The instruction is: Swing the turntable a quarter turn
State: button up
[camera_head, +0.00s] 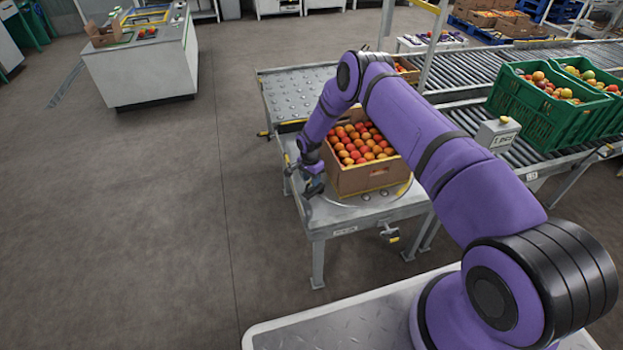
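The turntable (345,208) is a round plate set in a grey metal stand (325,229) at the end of the roller conveyor. A cardboard box (365,180) full of red and orange tomatoes (362,143) stands on it and hides most of it. My gripper (314,187) is low at the left side of the box, close to the stand's left edge. It is small and dark here. I cannot tell whether its fingers are open or whether it touches the box or the turntable.
Roller conveyors (480,64) run behind to the right. Green crates (540,110) of tomatoes stand on the near one. A small grey control box (497,133) is right of the turntable. A white workbench (150,68) stands at the back left. The floor on the left is clear.

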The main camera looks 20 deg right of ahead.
grip_shut()
